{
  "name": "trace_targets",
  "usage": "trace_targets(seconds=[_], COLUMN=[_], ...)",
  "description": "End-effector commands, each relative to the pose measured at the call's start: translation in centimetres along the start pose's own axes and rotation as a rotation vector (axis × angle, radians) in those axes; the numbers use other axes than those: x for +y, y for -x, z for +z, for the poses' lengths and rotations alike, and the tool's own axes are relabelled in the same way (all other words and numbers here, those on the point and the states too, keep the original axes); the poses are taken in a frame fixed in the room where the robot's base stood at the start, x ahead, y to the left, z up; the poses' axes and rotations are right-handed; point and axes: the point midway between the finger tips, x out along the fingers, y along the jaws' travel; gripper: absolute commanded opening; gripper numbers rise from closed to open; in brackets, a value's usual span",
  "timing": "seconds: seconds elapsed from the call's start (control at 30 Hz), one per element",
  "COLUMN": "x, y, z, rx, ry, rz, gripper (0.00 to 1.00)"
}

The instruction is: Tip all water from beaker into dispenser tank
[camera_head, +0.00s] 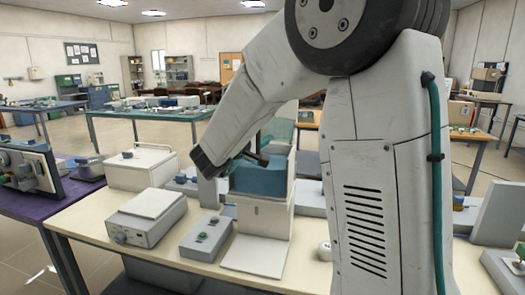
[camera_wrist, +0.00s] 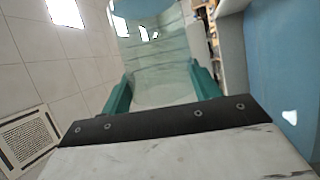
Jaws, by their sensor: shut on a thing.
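In the wrist view the clear, pale green beaker (camera_wrist: 158,62) sits between the two green fingers of my gripper (camera_wrist: 161,88), which is shut on it. The ceiling behind it shows that the wrist is tilted well over. How much water is in the beaker I cannot tell. In the head view my gripper (camera_head: 240,157) is at the top of the dispenser's blue tank (camera_head: 257,180). The tank sits on a white dispenser body (camera_head: 265,222). A large blue surface (camera_wrist: 285,65) stands close on the right in the wrist view. My arm hides part of the dispenser area.
The cream bench (camera_head: 90,222) also holds a white-topped grey instrument (camera_head: 147,216), a grey control box (camera_head: 206,238) and a white box (camera_head: 142,168). A small white round thing (camera_head: 324,251) lies right of the dispenser. The bench's front left is clear.

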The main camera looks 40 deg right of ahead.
Motion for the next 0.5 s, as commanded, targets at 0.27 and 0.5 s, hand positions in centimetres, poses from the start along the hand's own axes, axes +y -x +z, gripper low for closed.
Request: trace_targets(seconds=[0.27, 0.5], x=[-0.22, 0.16], y=[-0.23, -0.40], z=[0.79, 1.01], rx=[-0.043, -0.055], ry=[-0.204, -0.268], rz=[-0.074, -0.095], gripper=[0.29, 0.29])
